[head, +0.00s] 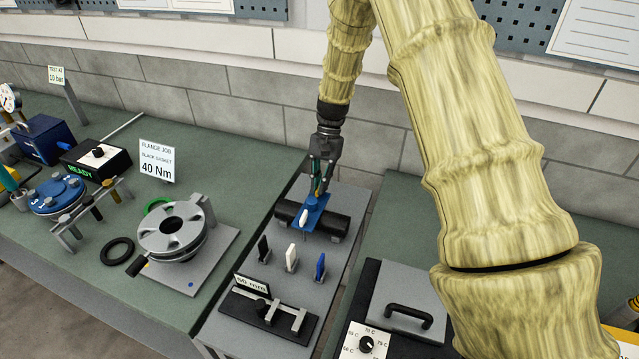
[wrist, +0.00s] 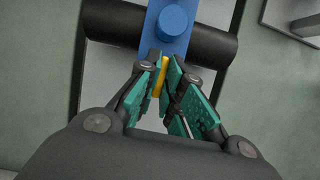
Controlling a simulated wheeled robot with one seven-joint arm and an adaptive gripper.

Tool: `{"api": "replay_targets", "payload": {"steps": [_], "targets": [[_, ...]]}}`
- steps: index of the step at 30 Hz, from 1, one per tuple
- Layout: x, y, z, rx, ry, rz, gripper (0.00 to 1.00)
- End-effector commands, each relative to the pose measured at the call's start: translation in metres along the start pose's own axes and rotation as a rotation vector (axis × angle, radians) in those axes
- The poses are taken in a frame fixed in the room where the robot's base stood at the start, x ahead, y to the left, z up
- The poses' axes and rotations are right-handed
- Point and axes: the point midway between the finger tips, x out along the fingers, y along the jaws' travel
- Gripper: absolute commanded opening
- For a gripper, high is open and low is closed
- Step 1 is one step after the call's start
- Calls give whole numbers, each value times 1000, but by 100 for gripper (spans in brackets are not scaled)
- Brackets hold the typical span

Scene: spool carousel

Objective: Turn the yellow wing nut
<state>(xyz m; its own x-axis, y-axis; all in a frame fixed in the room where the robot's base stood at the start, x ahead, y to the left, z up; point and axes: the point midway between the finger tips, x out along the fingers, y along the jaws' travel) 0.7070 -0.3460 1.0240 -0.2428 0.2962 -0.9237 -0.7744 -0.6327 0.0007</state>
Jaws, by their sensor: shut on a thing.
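The yellow wing nut (wrist: 164,75) shows in the wrist view as a narrow upright strip between the green finger pads. My gripper (wrist: 167,72) is shut on it, one pad on each side. The nut sits at the near end of a blue plate (wrist: 152,18), which lies across a black cylinder (wrist: 110,25) and has a round blue knob (wrist: 173,22). In the head view my gripper (head: 319,186) points down at the far end of the blue plate (head: 316,213), over the black cylinder (head: 340,222). The nut is mostly hidden there by the fingers.
Black, white and blue tags (head: 291,258) stand on the grey bench in front of the cylinder. A slotted grey flange (head: 173,232) and a black ring (head: 117,251) are on the left table. A handled grey lid (head: 402,300) is at right.

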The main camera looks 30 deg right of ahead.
Motion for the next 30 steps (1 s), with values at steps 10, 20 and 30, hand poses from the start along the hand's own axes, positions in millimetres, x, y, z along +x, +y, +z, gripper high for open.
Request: {"api": "replay_targets", "payload": {"steps": [10, 20, 30], "targets": [[-2, 0, -1, -1, 4, -2, 22], [-1, -1, 0, -1, 1, 0, 30], [-34, -1, -1, -2, 3, -3, 30]]}}
